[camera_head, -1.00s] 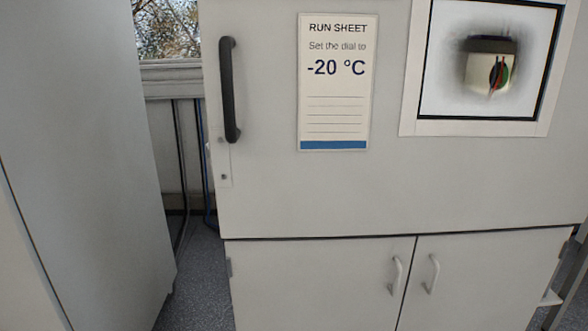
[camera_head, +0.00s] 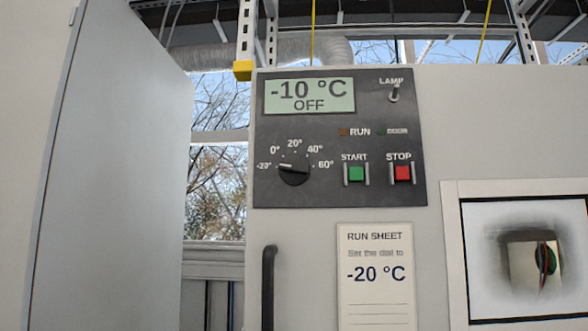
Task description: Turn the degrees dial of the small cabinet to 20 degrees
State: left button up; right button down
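The degrees dial (camera_head: 294,168) is a round black knob on the dark control panel (camera_head: 340,190) of the cabinet (camera_head: 300,230). Its white pointer mark points left, close to the -20° label and below 0°. Labels around it read -20°, 0°, 20°, 40° and 60°. The display (camera_head: 309,96) above it reads -10 °C and OFF. The run sheet (camera_head: 376,290) below the panel says to set the dial to -20 °C, while the task line says 20 degrees. Neither of my grippers is in view.
Right of the dial are a green START button (camera_head: 356,174), a red STOP button (camera_head: 402,173) and a lamp switch (camera_head: 394,94). A black door handle (camera_head: 268,290) and a window (camera_head: 530,262) are below. A tall grey panel (camera_head: 110,170) stands at left. The space before the control panel looks clear.

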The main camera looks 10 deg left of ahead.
aim_at(295, 169)
jog(key=z, duration=1.7)
jog(key=k, duration=1)
jog(key=u, duration=1.65)
jog(key=i, duration=0.5)
jog(key=u, duration=0.05)
